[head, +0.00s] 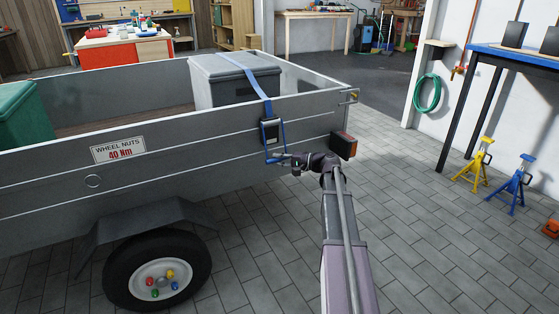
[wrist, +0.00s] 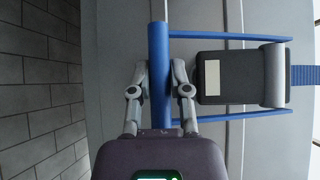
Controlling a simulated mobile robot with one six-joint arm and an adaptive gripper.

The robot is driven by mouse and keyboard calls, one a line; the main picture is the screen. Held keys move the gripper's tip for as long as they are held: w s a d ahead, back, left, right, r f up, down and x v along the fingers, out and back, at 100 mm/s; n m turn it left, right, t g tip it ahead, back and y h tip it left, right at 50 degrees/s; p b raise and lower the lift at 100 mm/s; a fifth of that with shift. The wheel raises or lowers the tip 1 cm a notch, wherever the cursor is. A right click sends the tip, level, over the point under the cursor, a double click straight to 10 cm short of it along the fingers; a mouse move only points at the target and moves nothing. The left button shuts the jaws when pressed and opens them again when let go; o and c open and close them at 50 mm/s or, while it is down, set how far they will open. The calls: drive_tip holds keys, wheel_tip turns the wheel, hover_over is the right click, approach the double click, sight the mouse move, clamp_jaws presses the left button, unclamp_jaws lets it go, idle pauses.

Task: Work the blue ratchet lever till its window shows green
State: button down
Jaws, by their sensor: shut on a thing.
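The blue ratchet lever (head: 267,150) hangs down the outside of the grey trailer's side wall, below the dark ratchet body (head: 270,131). In the wrist view, which is turned sideways, the lever's crossbar (wrist: 159,40) runs between my gripper's fingers (wrist: 160,72). My gripper is shut on this bar; in the head view it reaches the lever's lower end from the right (head: 287,160). The ratchet's window (wrist: 212,78) is a pale cream rectangle on the dark body (wrist: 240,78), and no green shows in it. In the head view the window is too small to read.
A blue strap (head: 249,77) runs from the ratchet over a grey box (head: 235,83) in the trailer (head: 200,141). A red tail light (head: 343,146) sits close to my gripper at the trailer's corner. The floor on the right is clear up to the jack stands (head: 474,165).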

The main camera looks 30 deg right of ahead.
drive_tip(key=shift+a+r, duration=0.1)
drive_tip(key=shift+a, duration=0.15)
idle(0.3)
